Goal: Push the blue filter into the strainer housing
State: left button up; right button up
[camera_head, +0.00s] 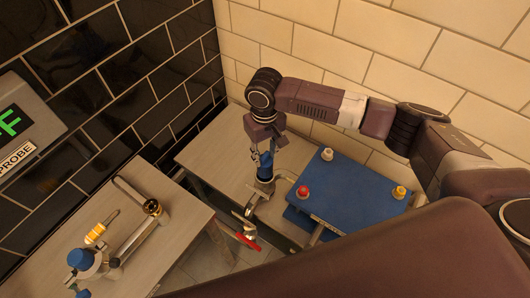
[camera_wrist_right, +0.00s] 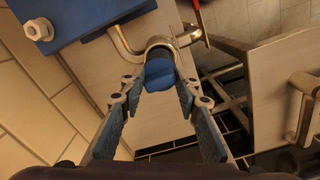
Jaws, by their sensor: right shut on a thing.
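My right gripper (camera_head: 266,148) points down at the back of the far bench and is shut on the blue filter (camera_head: 265,172). The filter also shows in the right wrist view (camera_wrist_right: 160,76), between the two fingers. Its lower end is at the mouth of the metal strainer housing (camera_head: 264,187), which shows as a rounded metal collar in the right wrist view (camera_wrist_right: 159,42). The filter looks partly inside the collar, with its blue upper part still outside. How deep it sits is hidden. My left gripper is not in view.
A blue plate (camera_head: 350,188) with red, white and yellow knobs stands right of the housing. A red valve handle (camera_head: 247,241) lies in front. The left bench (camera_head: 165,240) holds pipework, a blue-capped fitting (camera_head: 82,259) and a yellow-striped item (camera_head: 97,233). Tiled walls close the back.

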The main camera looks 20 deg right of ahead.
aim_at(265, 169)
jog(key=shift+f+b, duration=1.65)
jog(key=shift+f, duration=2.5)
jog(key=o, duration=1.4)
jog(key=shift+c, duration=0.2)
notch_tip(265, 169, up, 5)
jog(key=p, duration=0.6)
jog(key=shift+r, duration=0.1)
